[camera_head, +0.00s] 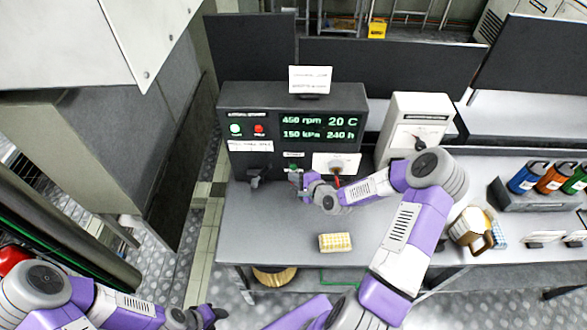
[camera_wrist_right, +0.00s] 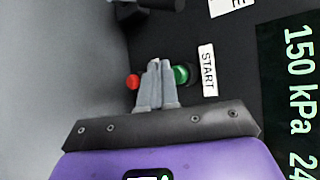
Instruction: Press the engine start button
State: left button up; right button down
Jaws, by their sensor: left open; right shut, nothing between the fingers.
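The dark control box (camera_head: 340,98) stands at the back of the grey bench. In the right wrist view a green button (camera_wrist_right: 181,74) sits beside the START label (camera_wrist_right: 208,69), with a red button (camera_wrist_right: 132,82) on the other side of the fingers. My right gripper (camera_head: 298,184) is at the box's lower front. Its fingers (camera_wrist_right: 155,68) are shut and empty, with their tips beside the green button and partly overlapping its edge in view. I cannot tell whether they touch it. My left gripper (camera_head: 215,316) is open, low at the bottom left, away from the box.
The box's display (camera_head: 320,128) reads 450 rpm, 20 C, 150 kPa and 240 h. A red-handled part (camera_head: 337,182) and a dark knob (camera_head: 255,180) are close by. A jug (camera_head: 474,232) and several bottles are right.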

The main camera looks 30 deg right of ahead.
jog(key=shift+s, duration=0.1)
jog(key=s+a, duration=0.1)
jog(key=s, duration=0.1)
jog(key=s+a, duration=0.1)
jog(key=s, duration=0.1)
jog(key=shift+a, duration=0.35)
jog(key=shift+s, duration=0.15)
dwell(0.6)
